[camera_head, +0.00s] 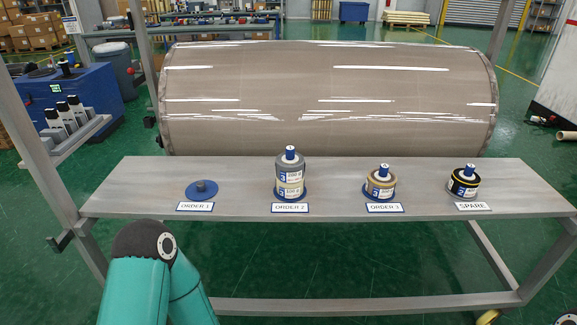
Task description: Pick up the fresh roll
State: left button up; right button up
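Small rolls stand on blue spindle bases along a grey table (240,207). The ORDER 1 base (201,190) on the left is empty. ORDER 2 holds a stack of two rolls, a grey upper roll (290,165) on a paler lower roll (290,189). ORDER 3 holds one tan-and-white roll (380,185). SPARE holds one black roll with a yellow band (463,186). No label marks which roll is fresh. A teal arm of mine enters at the lower left, before the table. Neither gripper is in view.
A large brown wrapped roll (330,95) lies behind the table. Grey frame posts (50,150) rise at the left. The tabletop between the bases is clear.

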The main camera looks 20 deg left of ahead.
aim_at(290, 165)
jog(key=z, duration=0.05)
jog(key=i, duration=0.85)
jog(key=u, duration=0.05)
